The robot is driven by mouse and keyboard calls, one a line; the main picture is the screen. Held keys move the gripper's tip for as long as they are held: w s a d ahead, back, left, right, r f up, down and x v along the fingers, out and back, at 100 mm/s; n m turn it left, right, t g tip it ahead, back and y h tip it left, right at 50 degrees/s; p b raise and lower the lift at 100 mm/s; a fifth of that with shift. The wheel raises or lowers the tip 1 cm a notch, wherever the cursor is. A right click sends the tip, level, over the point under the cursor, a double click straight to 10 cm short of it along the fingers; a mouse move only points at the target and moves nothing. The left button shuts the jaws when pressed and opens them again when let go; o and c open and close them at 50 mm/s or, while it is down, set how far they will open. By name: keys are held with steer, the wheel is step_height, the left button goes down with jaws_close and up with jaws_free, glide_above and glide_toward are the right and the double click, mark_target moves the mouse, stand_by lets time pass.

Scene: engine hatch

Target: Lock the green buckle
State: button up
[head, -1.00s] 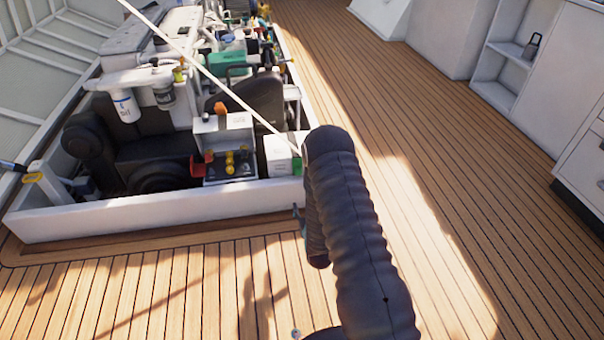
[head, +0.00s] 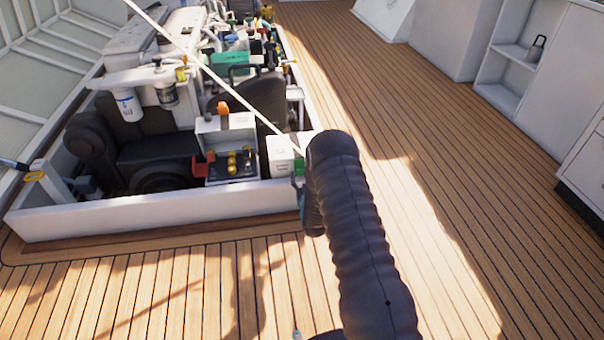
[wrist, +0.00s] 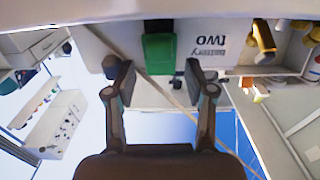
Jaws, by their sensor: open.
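The green buckle (wrist: 160,52) is in the upper middle of the wrist view, against a white box (wrist: 207,42) marked "battery TWO", whose lettering appears upside down. My gripper (wrist: 158,79) is open and empty. Its two fingertips are apart, one to each side of the buckle's near end in the picture; I cannot tell whether they touch it. In the head view a small green part of the buckle (head: 299,167) shows at the right side of the white battery box (head: 281,156). My arm hides most of the gripper there.
The white hatch rim (head: 150,213) runs in front of the engine bay. A red part (head: 199,166) and yellow knobs (head: 232,162) are left of the battery. A thin pale rod (head: 215,75) crosses diagonally above the bay. The wooden deck (head: 460,180) on the right is clear.

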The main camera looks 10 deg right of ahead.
mark_target(301, 173)
steer(key=shift+w, duration=1.3)
steer(key=shift+c, duration=0.2)
steer(key=c, duration=0.9)
steer(key=shift+w+f+t, duration=0.15)
steer(key=shift+f+t, duration=0.1)
steer(key=shift+t, duration=0.25)
steer(key=shift+o, duration=0.2)
steer(key=shift+w+f+t, duration=0.1)
steer(key=shift+w+t, duration=0.1)
steer(key=shift+t, duration=0.6)
steer(key=o, duration=0.9)
